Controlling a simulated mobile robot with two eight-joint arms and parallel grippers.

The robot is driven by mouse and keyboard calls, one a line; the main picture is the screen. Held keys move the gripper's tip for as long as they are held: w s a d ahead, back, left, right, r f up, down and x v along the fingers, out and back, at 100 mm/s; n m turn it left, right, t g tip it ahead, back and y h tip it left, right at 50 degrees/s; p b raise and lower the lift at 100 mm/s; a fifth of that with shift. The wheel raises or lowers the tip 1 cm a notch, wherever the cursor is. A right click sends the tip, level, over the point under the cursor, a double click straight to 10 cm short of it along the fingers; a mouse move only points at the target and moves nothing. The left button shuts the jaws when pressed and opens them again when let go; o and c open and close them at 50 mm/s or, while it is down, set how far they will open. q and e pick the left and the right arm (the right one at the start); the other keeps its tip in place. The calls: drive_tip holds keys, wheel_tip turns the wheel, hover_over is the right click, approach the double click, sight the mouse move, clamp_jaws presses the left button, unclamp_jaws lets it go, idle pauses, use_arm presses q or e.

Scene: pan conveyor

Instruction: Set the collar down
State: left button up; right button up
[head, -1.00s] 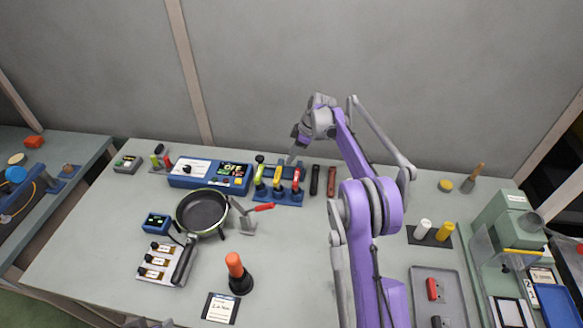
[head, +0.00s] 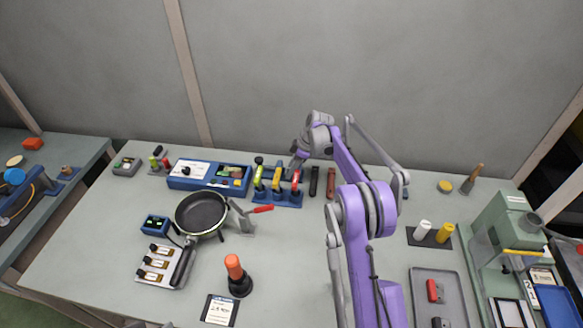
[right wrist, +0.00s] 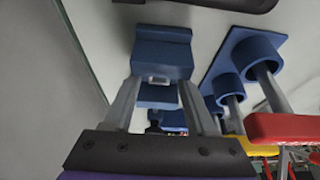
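My right gripper (head: 293,166) is low at the back of the bench, beside a blue rack (head: 280,200) of colored handles. In the right wrist view its two grey fingers (right wrist: 158,95) stand apart on either side of a stepped blue piece (right wrist: 163,50) with a small pale part at its middle. I cannot tell whether the fingers touch this piece, or whether it is the collar. No other thing in view can be surely named as the collar. My left gripper does not show.
The rack's cups and red handle (right wrist: 290,128) are close on the right in the wrist view. A blue control box (head: 210,175), a frying pan (head: 202,213) and an orange-topped peg (head: 233,267) stand to the left. Dark handles (head: 313,180) lie right of the rack.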

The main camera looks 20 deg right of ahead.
drive_tip(key=shift+r, duration=0.15)
drive_tip(key=shift+d+r, duration=0.1)
drive_tip(key=shift+r, duration=0.2)
drive_tip(key=v, duration=1.1)
drive_tip(key=s+a+r+m+h, duration=0.1)
drive_tip(key=s+a+r+m, duration=0.2)
drive_tip(key=s+a+r, duration=0.35)
drive_tip(key=s+a+r+m+t+h, duration=0.1)
drive_tip(key=s+a+m+h, duration=0.3)
drive_tip(key=s, duration=0.7)
drive_tip(key=s+a+f+m, duration=0.1)
drive_tip(key=s+f, duration=0.1)
drive_tip(key=s, duration=0.5)
drive_tip(key=s+a+f+m+t, duration=0.1)
drive_tip(key=s+a+f+m, duration=0.1)
drive_tip(key=s, duration=0.5)
drive_tip(key=s+a+f+m+t+y, duration=0.1)
drive_tip(key=s+a+f, duration=0.1)
drive_tip(key=s+f, duration=0.2)
drive_tip(key=shift+s+a+f+m, duration=0.1)
drive_tip(key=shift+s+a+m, duration=0.1)
drive_tip(key=shift+s, duration=0.55)
drive_tip(key=shift+s+a+f+m, duration=0.1)
drive_tip(key=shift+s+m, duration=0.1)
drive_tip(key=shift+s, duration=0.55)
